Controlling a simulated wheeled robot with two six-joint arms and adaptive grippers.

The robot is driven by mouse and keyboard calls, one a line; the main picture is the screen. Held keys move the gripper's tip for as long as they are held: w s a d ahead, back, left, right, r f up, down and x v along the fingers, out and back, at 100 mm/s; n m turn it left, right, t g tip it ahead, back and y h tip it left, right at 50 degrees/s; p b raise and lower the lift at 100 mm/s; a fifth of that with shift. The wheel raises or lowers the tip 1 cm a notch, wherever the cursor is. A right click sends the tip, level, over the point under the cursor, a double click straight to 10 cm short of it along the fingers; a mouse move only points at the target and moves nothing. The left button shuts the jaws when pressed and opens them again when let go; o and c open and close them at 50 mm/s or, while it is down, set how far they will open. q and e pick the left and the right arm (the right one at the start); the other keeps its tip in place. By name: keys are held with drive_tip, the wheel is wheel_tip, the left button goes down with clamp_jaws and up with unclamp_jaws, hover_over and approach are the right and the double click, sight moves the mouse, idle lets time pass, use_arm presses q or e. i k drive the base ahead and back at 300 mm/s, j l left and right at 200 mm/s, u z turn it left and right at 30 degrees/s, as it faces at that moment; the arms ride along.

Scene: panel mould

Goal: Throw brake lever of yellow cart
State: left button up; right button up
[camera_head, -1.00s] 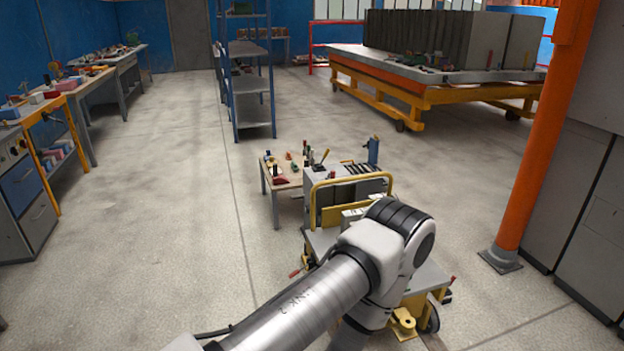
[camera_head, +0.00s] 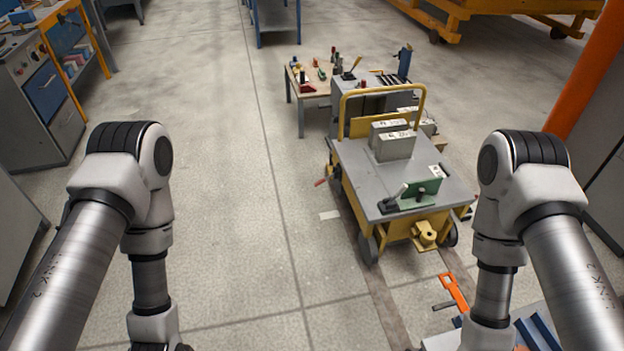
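The yellow cart (camera_head: 360,165) stands right of centre in the head view, with a grey top, a yellow push handle at its far end and dark wheels. A small red-tipped part (camera_head: 320,182) sticks out low at its left side, and another red tip (camera_head: 467,212) shows at its right side. A lever with a pale handle (camera_head: 398,192) lies by a green block on the near end of the top. I cannot tell which is the brake lever. My arms come in at left and right, their wrists at the bottom edge, apart from the cart. Both grippers are out of view.
Two grey blocks (camera_head: 395,146) stand on the cart top. Behind it are a small tool table (camera_head: 312,88) and a grey cabinet. An orange-handled tool (camera_head: 453,292) lies at bottom right. An orange post (camera_head: 590,85) stands at right. The floor left of the cart is clear.

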sight(322, 181)
drive_tip(key=i+j+z, duration=0.15)
drive_tip(key=z, duration=0.7)
drive_tip(key=i+j+z, duration=0.25)
drive_tip(key=j, duration=0.35)
drive_tip(key=i+j+z, duration=0.1)
drive_tip(key=j+z, duration=0.15)
drive_tip(key=j, duration=0.35)
drive_tip(key=i+j+z, duration=0.1)
drive_tip(key=j+z, duration=0.15)
drive_tip(key=j, duration=0.4)
drive_tip(key=j+z, duration=0.25)
drive_tip(key=j, duration=1.55)
drive_tip(key=i+j, duration=0.15)
drive_tip(key=j, duration=0.95)
